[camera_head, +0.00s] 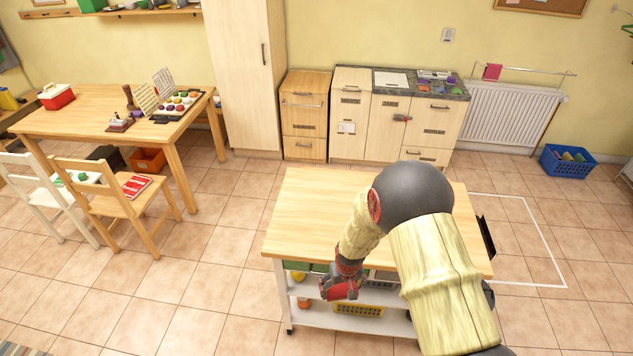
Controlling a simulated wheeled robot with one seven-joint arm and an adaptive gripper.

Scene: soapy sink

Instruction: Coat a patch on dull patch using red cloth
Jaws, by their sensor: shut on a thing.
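My gripper (347,270) hangs in front of the near edge of the wooden-topped cart (310,215), at the height of its shelves. It is shut on a small red thing (336,292) that looks like the red cloth, though the gripper's own red parts make its outline hard to tell. My arm reaches over the right part of the cart top and hides much of it. I cannot make out a dull patch on any surface in view.
The cart's lower shelf holds a yellow basket (358,311) and other items. Behind stand a low cabinet row (390,125) and a radiator (512,115) with a pink-red cloth (492,71) on its rail. A blue crate (566,165) stands right. A table (85,120) and chairs stand left; tiled floor between is clear.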

